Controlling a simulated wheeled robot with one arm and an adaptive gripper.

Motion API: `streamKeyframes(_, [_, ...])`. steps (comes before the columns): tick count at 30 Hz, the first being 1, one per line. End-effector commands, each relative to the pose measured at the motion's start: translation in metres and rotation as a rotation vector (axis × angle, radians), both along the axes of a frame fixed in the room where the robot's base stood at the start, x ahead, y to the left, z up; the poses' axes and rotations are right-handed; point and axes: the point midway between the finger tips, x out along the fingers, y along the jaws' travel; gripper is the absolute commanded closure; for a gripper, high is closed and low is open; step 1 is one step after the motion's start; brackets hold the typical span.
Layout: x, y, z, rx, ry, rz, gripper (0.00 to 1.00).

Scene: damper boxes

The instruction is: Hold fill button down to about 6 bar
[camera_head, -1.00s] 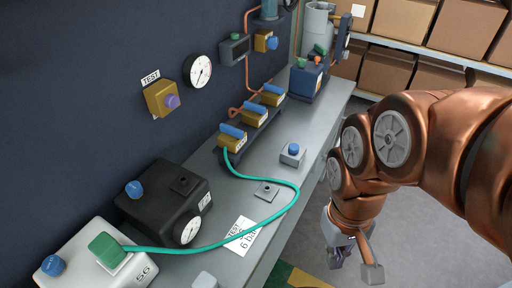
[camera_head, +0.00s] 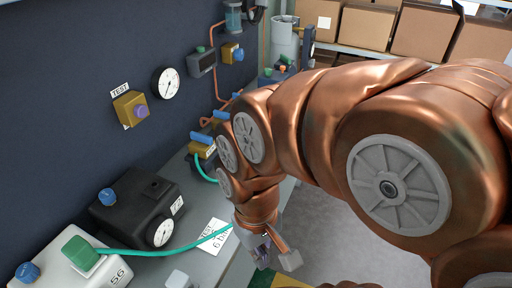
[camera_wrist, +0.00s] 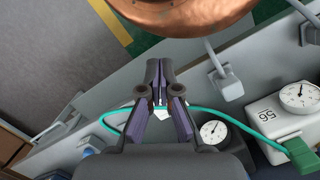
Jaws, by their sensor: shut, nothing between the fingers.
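A yellow box (camera_head: 129,109) with a purple button (camera_head: 142,111) is on the dark wall under a TEST label, beside a round white gauge (camera_head: 166,83). I cannot tell whether this is the fill button. A card (camera_head: 213,236) reading TEST and 6 bar lies on the bench. My gripper (camera_head: 275,258) hangs past the bench's front edge, right of the card, touching no button. In the wrist view its fingers (camera_wrist: 158,72) meet at the tips, empty.
A black box (camera_head: 136,213) with a gauge and a white box (camera_head: 60,262) marked 56 stand at the bench's left. A green hose (camera_head: 190,246) runs from the white box's green plug across the bench. My arm hides the bench's middle.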

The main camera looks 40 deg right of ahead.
Motion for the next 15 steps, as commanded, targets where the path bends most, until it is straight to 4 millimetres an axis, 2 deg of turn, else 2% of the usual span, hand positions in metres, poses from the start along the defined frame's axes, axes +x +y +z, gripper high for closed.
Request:
streamKeyframes(5, [0.025,0.019,0.008,0.083,-0.015,-0.07,1.0])
streamKeyframes(10, [0.083,0.046,0.021,0.243,-0.062,-0.232,1.0])
streamKeyframes(15, [0.151,0.057,0.035,0.402,-0.113,-0.446,1.0])
